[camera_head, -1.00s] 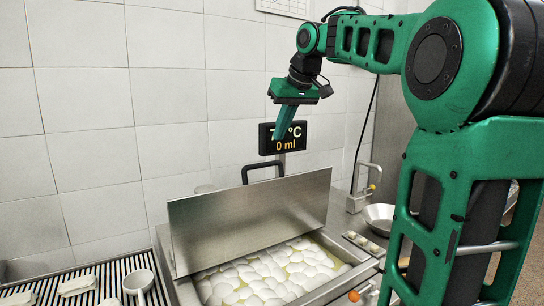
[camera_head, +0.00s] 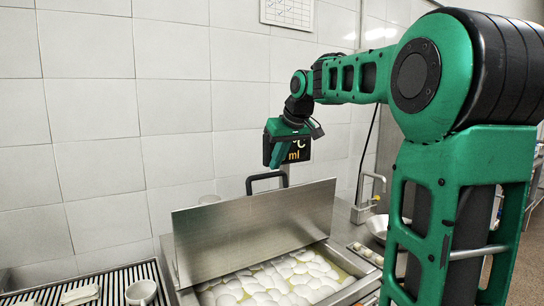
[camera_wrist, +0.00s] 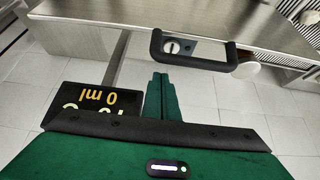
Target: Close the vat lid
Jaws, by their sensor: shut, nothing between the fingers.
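The vat lid (camera_head: 250,235) is a flat steel panel standing tilted up over the vat, with a black handle (camera_head: 266,178) on its top edge. The vat (camera_head: 335,262) below holds white rounded pieces in yellowish liquid. My gripper (camera_head: 279,167) is shut and empty, just above and behind the handle in the head view. In the wrist view my gripper's fingers (camera_wrist: 162,82) point toward the lid (camera_wrist: 190,28), with the handle (camera_wrist: 195,62) close by, slightly right of the fingertips. I see a gap between them and no clear contact.
A tap (camera_head: 370,195) and metal bowl (camera_head: 378,226) stand right of the vat. A striped rack (camera_head: 105,283) lies left. The tiled wall is close behind.

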